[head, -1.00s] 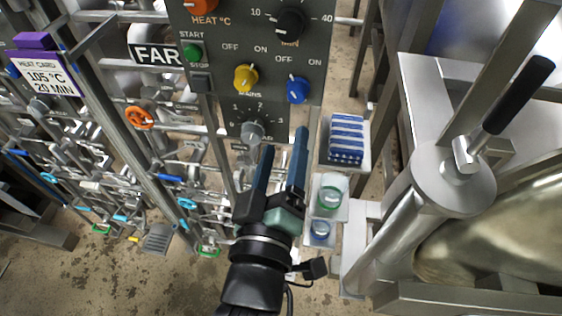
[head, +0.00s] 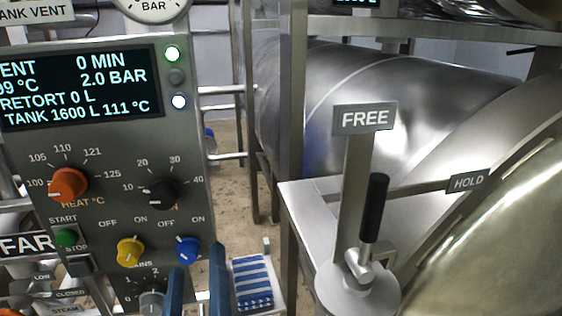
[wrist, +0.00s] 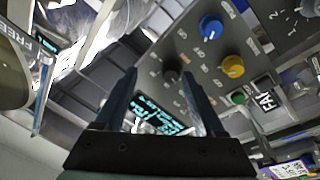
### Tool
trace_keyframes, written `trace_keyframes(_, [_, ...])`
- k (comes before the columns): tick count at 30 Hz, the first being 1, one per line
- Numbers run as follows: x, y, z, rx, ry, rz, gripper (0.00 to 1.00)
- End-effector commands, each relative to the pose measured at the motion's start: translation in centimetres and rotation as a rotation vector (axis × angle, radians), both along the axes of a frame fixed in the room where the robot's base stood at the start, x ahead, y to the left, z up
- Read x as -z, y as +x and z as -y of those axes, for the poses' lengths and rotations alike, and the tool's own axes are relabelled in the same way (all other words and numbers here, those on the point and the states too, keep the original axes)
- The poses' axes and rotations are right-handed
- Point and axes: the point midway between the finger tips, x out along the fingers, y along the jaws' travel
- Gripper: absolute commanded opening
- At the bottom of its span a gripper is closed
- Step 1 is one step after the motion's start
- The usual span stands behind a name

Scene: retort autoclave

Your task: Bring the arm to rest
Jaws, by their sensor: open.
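My gripper (head: 197,282) shows at the bottom of the head view, only its two blue fingers in sight. They stand apart with nothing between them, in front of the lower part of the grey control panel (head: 105,215). In the wrist view my gripper (wrist: 160,100) is also open and empty, its fingers pointing toward the panel and its lit display (wrist: 158,115). The rest of my arm is below the head view's edge.
Panel knobs are close by: orange (head: 67,184), black (head: 161,192), yellow (head: 130,250) and blue (head: 188,249). A blue-and-white striped block (head: 252,282) is right of the fingers. A black-handled lever (head: 374,207) stands by the FREE sign (head: 365,119), before a large steel vessel (head: 500,220).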

Motion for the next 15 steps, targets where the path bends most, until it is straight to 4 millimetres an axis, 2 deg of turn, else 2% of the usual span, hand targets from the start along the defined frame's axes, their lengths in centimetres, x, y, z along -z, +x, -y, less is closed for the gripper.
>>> trace_keyframes(1, [-3.3, 0.8, 1.1, 0.015, 0.071, 0.063, 0.71])
trace_keyframes(5, [-10.7, 1.7, 3.8, 0.022, 0.246, 0.195, 0.71])
trace_keyframes(9, [-18.4, 1.0, 6.8, 0.0, 0.413, 0.339, 0.71])
trace_keyframes(12, [-22.9, -0.3, 8.6, -0.029, 0.508, 0.43, 0.71])
trace_keyframes(15, [-26.2, -1.6, 9.8, -0.06, 0.575, 0.499, 0.71])
